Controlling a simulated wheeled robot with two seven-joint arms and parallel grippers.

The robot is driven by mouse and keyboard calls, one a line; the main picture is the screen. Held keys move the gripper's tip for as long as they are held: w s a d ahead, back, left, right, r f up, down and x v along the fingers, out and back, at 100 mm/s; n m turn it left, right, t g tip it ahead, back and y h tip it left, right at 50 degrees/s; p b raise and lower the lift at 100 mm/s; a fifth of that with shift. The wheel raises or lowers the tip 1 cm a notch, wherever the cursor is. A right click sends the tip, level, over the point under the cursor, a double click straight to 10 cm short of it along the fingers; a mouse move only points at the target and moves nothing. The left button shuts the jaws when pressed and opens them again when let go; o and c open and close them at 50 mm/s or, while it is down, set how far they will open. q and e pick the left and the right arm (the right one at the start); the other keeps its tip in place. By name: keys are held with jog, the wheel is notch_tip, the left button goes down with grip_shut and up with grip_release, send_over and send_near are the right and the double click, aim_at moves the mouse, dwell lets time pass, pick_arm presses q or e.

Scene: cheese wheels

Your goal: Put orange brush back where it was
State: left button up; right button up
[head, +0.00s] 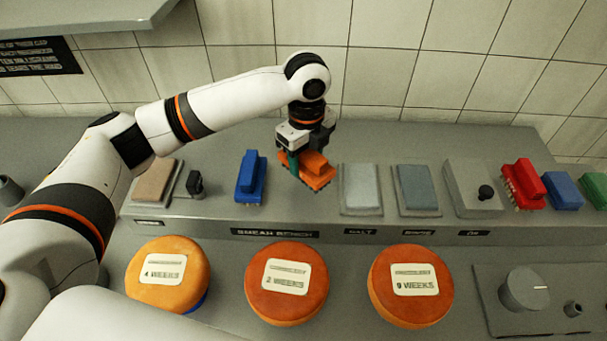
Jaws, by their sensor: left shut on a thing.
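The orange brush (318,172) has a blocky orange body with dark bristles underneath. My left gripper (303,160) comes down from above and is shut on the orange brush. The brush is over the raised shelf, between the blue brush (250,178) and the first grey pad (360,188). I cannot tell whether its bristles touch the shelf. A label reading "SMEAR BRUSH" (275,233) is on the shelf's front edge below this stretch. My right gripper is not in the view.
Three orange cheese wheels, marked 4 weeks (168,295), 2 weeks (287,309) and 9 weeks (411,314), lie in front of the shelf (215,205). A second grey pad (415,187), a box with a black knob (472,188) and a red brush (524,184) stand rightward.

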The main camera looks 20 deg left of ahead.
aim_at(304, 172)
pick_arm(q)
jog(key=shift+f, duration=0.8)
notch_tip(304, 172, down, 3)
jog(key=shift+a+p, duration=0.15)
jog(key=shift+p, duration=0.35)
jog(key=shift+f, duration=0.35)
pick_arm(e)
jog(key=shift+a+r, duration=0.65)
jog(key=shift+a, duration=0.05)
pick_arm(q)
jog(key=o, duration=1)
jog(key=shift+f, duration=0.15)
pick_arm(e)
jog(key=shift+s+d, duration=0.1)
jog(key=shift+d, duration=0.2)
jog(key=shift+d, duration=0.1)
